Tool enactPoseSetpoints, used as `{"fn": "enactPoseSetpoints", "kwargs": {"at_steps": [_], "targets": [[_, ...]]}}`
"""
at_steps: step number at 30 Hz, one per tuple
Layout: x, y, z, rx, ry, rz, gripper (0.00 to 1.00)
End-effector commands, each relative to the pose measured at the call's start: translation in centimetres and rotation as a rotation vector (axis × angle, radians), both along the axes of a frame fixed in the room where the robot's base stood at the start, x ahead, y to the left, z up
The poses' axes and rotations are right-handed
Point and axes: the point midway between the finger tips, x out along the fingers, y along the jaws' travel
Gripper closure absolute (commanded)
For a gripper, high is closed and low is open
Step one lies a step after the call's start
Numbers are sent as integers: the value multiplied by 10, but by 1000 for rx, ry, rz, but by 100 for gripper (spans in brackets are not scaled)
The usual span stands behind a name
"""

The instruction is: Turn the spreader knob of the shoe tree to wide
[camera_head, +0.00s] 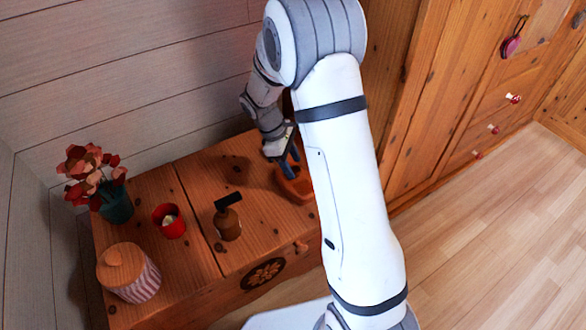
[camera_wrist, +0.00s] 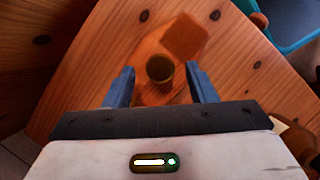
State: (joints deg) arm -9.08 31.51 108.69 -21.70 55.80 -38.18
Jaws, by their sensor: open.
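The shoe tree is an orange-brown wooden piece (camera_head: 293,186) on the right part of the wooden chest top, partly hidden behind my arm. In the wrist view its wood (camera_wrist: 150,94) shows with a squarish block (camera_wrist: 185,37) at the far end. The round spreader knob (camera_wrist: 160,69) has a dark centre and a brassy rim. My gripper (camera_head: 289,166) points down over the shoe tree. In the wrist view its two blue fingers (camera_wrist: 162,86) are apart, one on each side of the knob. I cannot tell their height relative to it. The knob's setting is not readable.
Further left are a red cup (camera_head: 169,222), a striped lidded jar (camera_head: 129,275) and a potted plant (camera_head: 115,204). A plank wall is behind; wooden cabinets (camera_head: 440,110) stand right.

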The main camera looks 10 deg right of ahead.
Motion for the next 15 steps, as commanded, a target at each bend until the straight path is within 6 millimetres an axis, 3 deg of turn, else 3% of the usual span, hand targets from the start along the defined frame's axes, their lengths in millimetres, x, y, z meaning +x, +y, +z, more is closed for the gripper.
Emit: {"fn": "enactPoseSetpoints", "kwargs": {"at_steps": [3,12,15], "targets": [[-2,-4,-11,1,1,-2,49],[-3,-5,-13,0,0,-2,49],[-3,-5,-13,0,0,-2,56]]}}
